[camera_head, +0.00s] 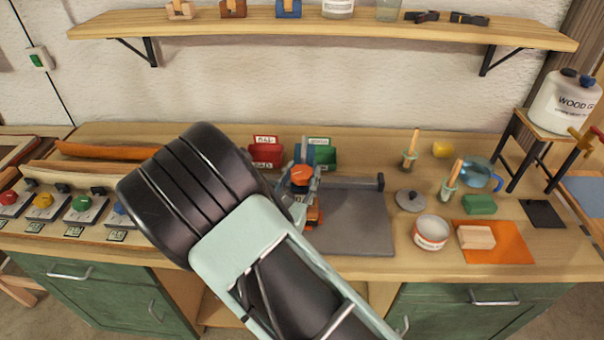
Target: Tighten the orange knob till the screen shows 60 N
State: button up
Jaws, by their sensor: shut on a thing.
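The orange knob (301,174) is just left of centre, at the left end of a grey plate (350,222) on the bench. My gripper (303,184) is at the knob, with grey finger parts close around it, and it looks shut on the knob. My own arm's large black joint and pale green link cover much of the view to the left and below, hiding part of the gripper and of the device under the knob. An orange-red part shows low beside the plate. I cannot make out a screen or any force reading.
Red (265,153) and green (325,158) bins stand behind the knob. Colored button boxes (84,206) line the left bench. A white tin (431,232), a pot lid (410,200), brushes and a wooden block (476,237) on an orange mat (512,243) are right. A shelf (330,29) hangs above.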

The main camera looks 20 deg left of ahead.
jog(key=shift+m+g+h+b, duration=0.3)
jog(key=shift+m+h+b, duration=0.3)
jog(key=shift+m+h, duration=1.05)
jog(key=shift+n+h, duration=0.35)
jog(key=o, duration=1.2)
jog(key=shift+s, duration=0.15)
jog(key=v, duration=1.1)
jog(key=shift+s, duration=0.35)
